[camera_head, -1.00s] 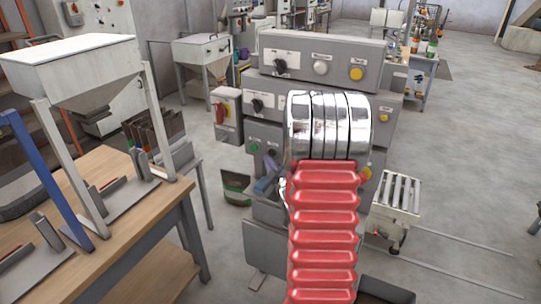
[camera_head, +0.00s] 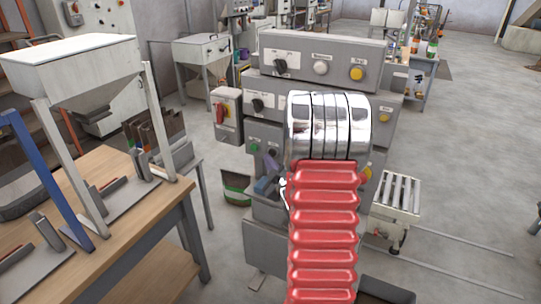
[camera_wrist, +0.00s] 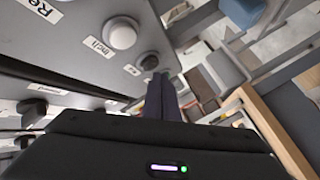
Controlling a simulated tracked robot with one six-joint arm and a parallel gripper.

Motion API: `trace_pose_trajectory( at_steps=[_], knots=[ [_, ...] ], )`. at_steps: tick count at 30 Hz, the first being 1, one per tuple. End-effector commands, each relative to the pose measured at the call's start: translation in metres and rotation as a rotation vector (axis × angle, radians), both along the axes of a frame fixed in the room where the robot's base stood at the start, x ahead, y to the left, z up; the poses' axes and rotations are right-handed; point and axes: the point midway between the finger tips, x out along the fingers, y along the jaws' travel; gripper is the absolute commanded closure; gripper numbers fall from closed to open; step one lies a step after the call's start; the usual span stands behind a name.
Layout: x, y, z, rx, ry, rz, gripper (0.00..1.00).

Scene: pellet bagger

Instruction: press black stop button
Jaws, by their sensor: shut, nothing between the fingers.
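The black stop button (camera_head: 272,152) is on the lower grey panel of the bagger, right of the green button, partly covered by my fingers in the head view. In the wrist view a dark button (camera_wrist: 149,61) in a grey ring sits at the panel edge, its label too small to read. My gripper (camera_wrist: 160,78) is shut and empty, its dark fingertips right beside this button. Whether they touch it I cannot tell. In the head view my gripper (camera_head: 271,162) is small beside my arm, which hides the panel's middle.
A white button (camera_wrist: 120,33) labelled Inch is close to the dark one. The green button (camera_head: 254,148) is just left. A box with a red switch (camera_head: 220,112) hangs left of the panels. A wooden bench (camera_head: 130,220) stands at the left; open floor lies right.

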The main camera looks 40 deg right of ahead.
Motion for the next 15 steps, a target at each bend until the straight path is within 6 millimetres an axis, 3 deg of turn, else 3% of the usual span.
trace_pose_trajectory(
  at_steps=[15],
  knots=[
    [0.0034,-0.0076,0.0008,0.0,0.0,0.0,1.0]
  ],
)
